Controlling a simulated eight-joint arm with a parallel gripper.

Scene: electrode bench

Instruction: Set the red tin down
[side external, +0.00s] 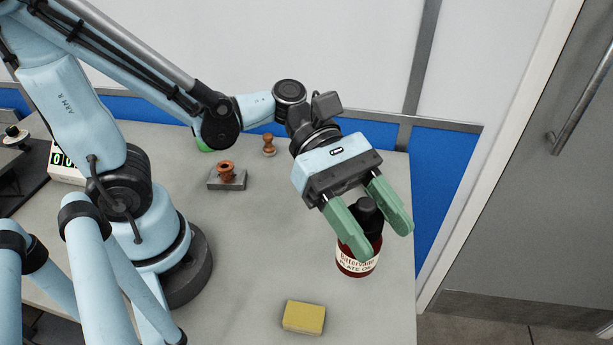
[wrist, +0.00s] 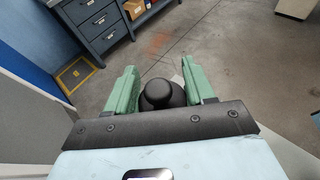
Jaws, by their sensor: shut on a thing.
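The red tin (side external: 357,264) is a dark red, bottle-like container with a black cap and a cream label that reads "PLATE OIL" in part. It is near the right edge of the grey bench in the side view. My gripper (side external: 383,238) is shut on it, with one green finger on each side. The tin looks about upright. I cannot tell whether its base touches the bench. In the wrist view the black cap (wrist: 158,94) shows between the two green fingers, and the tin's body is hidden.
A yellow sponge-like block (side external: 304,317) lies on the bench (side external: 250,250) in front of the tin. A grey block with a brown piece (side external: 226,175) and a small brown stamp-like piece (side external: 269,145) stand farther back. The bench's right edge is close by.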

